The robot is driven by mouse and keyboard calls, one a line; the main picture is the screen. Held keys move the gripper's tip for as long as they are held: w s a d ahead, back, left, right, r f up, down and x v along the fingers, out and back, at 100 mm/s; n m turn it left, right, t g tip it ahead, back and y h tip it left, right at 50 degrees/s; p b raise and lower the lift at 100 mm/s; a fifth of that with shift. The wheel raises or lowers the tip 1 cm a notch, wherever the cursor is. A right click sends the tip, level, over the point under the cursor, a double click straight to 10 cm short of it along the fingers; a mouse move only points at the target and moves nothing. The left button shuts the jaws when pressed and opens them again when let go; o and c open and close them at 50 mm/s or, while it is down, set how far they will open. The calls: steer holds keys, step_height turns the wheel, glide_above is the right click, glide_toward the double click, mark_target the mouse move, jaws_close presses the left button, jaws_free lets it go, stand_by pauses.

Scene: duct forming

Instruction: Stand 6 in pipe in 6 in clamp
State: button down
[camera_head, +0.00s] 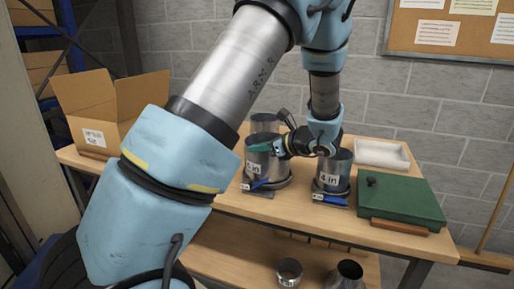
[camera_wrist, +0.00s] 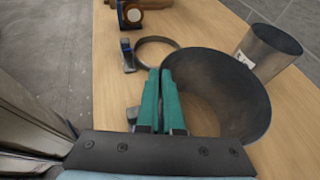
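A wide metal pipe (camera_head: 261,177) with a label that seems to read 6 in stands upright at the left of the bench. A clamp ring (camera_head: 281,183) with a blue handle is at its base; I cannot tell whether the pipe is inside it. My gripper (camera_head: 259,148) reaches in from the right at the rim. In the wrist view its green fingers (camera_wrist: 163,97) are close together, with the wide pipe's (camera_wrist: 235,95) wall between them. An empty clamp ring (camera_wrist: 172,42) with a blue latch lies beyond the pipe.
Another pipe (camera_head: 264,123) stands behind; a labelled pipe also shows in the wrist view (camera_wrist: 268,50). A 4 in pipe (camera_head: 341,172) stands in a clamp to the right. Pipe pieces (camera_head: 289,272) lie on the lower shelf.

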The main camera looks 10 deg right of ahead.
steer(key=c, duration=1)
jaws_free()
steer(key=b+v, duration=0.2)
steer(key=v, duration=0.8)
steer(key=shift+s+d+r, duration=0.15)
steer(key=shift+s+d, duration=0.05)
steer(key=shift+s, duration=0.1)
